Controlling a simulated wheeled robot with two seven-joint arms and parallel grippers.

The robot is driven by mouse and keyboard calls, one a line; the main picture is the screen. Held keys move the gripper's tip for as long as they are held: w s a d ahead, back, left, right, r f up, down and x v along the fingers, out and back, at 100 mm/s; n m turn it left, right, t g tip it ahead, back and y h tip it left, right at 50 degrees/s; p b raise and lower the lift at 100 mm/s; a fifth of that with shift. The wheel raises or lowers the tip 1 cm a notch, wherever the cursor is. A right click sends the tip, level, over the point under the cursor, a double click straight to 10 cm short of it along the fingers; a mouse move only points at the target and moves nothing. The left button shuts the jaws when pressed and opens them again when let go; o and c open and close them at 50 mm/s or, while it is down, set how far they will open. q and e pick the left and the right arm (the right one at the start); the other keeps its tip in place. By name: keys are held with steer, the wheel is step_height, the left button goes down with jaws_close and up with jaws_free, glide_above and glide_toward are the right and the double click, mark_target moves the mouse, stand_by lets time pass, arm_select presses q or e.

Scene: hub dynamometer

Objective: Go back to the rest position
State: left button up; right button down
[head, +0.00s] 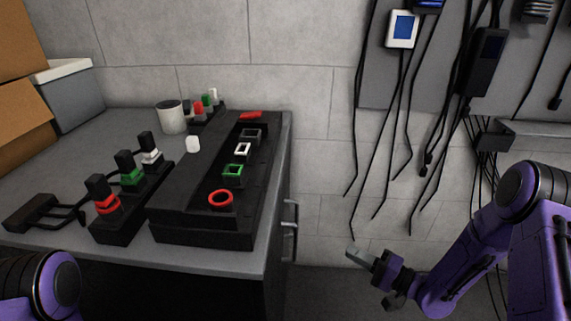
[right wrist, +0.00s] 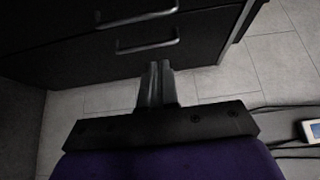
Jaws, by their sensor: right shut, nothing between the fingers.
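My right gripper (head: 358,257) is shut and empty. It hangs to the right of the workbench (head: 75,141), below the level of its top and apart from it. In the right wrist view the closed fingers (right wrist: 158,66) show in front of the dark drawers with metal handles (right wrist: 135,17). My left arm (head: 40,285) shows only as a purple and black link at the lower left corner of the head view. The left gripper is not in view.
A black dynamometer box (head: 165,212) with coloured square and round frames sits on the bench. A rack with red, green and white plugs (head: 128,235) stands beside it. A white cup (head: 171,117) is behind. Cables (head: 402,130) hang from the wall panel near my right arm.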

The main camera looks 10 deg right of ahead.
steer(key=s+d+f+n+g+h+p, duration=0.1)
steer(key=s+d+f+g+h+p, duration=0.25)
steer(key=f+h, duration=0.65)
steer(key=s+a+n+g+h+p, duration=0.1)
steer(key=s+g+h+p, duration=0.1)
steer(key=s, duration=0.9)
steer(key=s+a+f+n+g+h+p, duration=0.1)
steer(key=s+g, duration=0.4)
steer(key=s, duration=0.6)
steer(key=shift+a+f+n+h+p, duration=0.3)
steer(key=shift+a+h+p, duration=0.2)
steer(key=shift+h+p, duration=0.3)
steer(key=shift+g, duration=0.25)
